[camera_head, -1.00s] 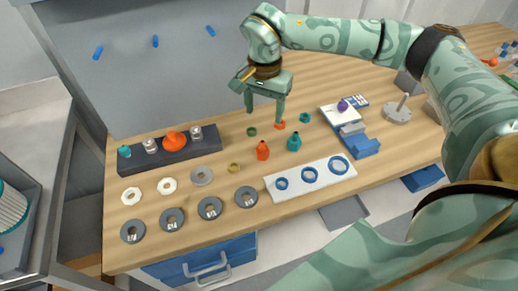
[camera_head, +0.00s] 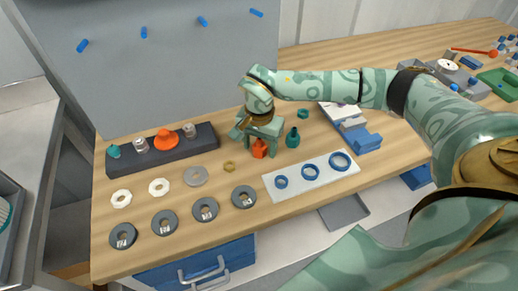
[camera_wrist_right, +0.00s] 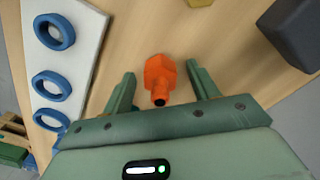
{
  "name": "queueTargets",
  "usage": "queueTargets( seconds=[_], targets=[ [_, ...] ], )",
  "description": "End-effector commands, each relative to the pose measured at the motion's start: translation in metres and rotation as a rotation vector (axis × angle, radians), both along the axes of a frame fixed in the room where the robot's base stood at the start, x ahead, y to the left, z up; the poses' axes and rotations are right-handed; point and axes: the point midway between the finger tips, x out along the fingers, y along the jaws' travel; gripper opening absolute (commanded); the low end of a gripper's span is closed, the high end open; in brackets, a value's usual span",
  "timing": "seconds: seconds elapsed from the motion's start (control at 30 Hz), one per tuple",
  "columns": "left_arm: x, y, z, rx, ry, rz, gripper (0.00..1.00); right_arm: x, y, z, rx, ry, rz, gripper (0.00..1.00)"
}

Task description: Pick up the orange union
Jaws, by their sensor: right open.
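The orange union (camera_head: 260,149) stands on the wooden table near the middle, with a hexagonal body and a narrower neck. In the right wrist view the orange union (camera_wrist_right: 160,75) lies between my two fingers, its dark neck opening toward the palm. My right gripper (camera_head: 261,144) is low over it, open, with one finger on each side. In the right wrist view the gripper (camera_wrist_right: 161,88) shows a gap between each finger and the union. My left gripper is not in view.
A teal fitting (camera_head: 293,138) stands close to the right of the union. A white plate (camera_head: 311,179) with blue rings lies in front. A yellow ring (camera_head: 229,166) lies to the left, and a dark block (camera_head: 205,136) holding several parts stands beyond it.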

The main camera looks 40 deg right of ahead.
Motion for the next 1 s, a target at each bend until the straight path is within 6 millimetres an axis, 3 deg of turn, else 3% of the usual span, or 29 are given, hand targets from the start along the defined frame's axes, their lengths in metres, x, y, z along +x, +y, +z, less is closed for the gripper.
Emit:
queueTargets(
  seconds=[0.1, 0.27, 0.3, 0.67, 0.87, 1.0],
  targets=[
    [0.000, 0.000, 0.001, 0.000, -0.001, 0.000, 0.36, 0.000, 0.000, 0.001, 0.001, -0.001, 0.000, 0.59],
    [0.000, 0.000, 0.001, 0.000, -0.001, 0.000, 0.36, 0.000, 0.000, 0.001, 0.001, -0.001, 0.000, 0.15],
    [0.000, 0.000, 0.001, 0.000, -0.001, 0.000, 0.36, 0.000, 0.000, 0.001, 0.001, -0.001, 0.000, 0.12],
    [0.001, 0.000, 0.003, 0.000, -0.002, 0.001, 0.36, 0.001, 0.000, 0.007, 0.000, -0.004, 0.000, 0.12],
    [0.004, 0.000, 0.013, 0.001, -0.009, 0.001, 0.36, 0.001, 0.000, 0.038, 0.000, -0.007, 0.000, 0.12],
    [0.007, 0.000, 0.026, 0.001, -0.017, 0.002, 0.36, -0.024, -0.011, 0.069, -0.001, -0.006, -0.001, 0.12]
  ],
)
